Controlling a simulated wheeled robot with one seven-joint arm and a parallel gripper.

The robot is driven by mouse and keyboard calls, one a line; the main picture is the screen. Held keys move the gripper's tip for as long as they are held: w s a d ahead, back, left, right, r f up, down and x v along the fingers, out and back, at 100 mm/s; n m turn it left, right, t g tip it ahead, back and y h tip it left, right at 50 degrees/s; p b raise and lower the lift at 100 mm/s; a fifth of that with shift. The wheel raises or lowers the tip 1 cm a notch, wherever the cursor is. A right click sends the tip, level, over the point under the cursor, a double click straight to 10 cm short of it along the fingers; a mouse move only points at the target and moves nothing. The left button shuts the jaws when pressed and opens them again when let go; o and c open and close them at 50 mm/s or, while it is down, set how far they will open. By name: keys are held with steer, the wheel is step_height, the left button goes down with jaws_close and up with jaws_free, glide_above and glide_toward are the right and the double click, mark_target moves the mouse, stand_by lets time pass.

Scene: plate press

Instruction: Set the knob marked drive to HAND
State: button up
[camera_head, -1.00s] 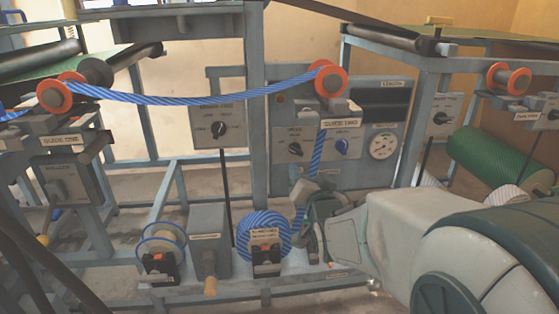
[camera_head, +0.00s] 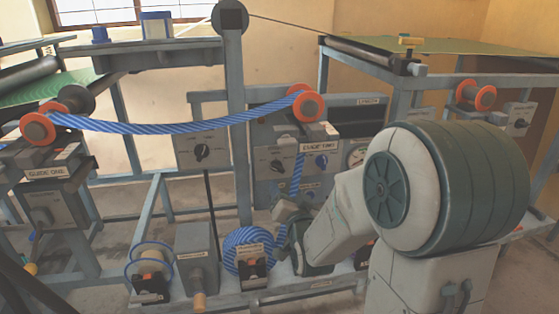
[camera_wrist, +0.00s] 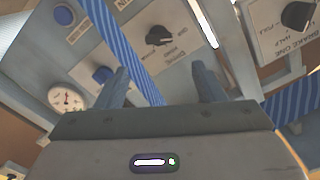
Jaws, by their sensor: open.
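The drive knob (camera_wrist: 158,36) is a black knob on a light plate in the upper middle of the wrist view, its label tilted. Its exact setting is too small to tell. In the head view the black knob (camera_head: 277,166) is on the left of the middle panel. My gripper (camera_wrist: 160,70) is open and empty, its two fingers reaching towards the panel, apart from the knob. A blue striped strap (camera_wrist: 125,48) runs between the fingers' lines of view and passes just left of the knob. In the head view my gripper (camera_head: 288,222) is low, below the panel, partly hidden by my wrist.
A blue knob (camera_wrist: 102,74), a dial gauge (camera_wrist: 66,98) and a blue button (camera_wrist: 64,15) lie left of the drive knob. The brake one knob (camera_wrist: 298,15) is at right. The strap roll (camera_head: 247,248) and an orange-flanged roller (camera_head: 306,106) are close to my arm.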

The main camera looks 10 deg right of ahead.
mark_target(279, 170)
steer(key=p, duration=0.3)
steer(key=shift+w+r+p, duration=0.15)
steer(key=shift+w+p, duration=0.05)
steer(key=shift+p, duration=0.15)
steer(key=w+b, duration=0.2)
steer(key=w, duration=0.9)
steer(key=shift+f, duration=0.2)
steer(key=c, duration=1)
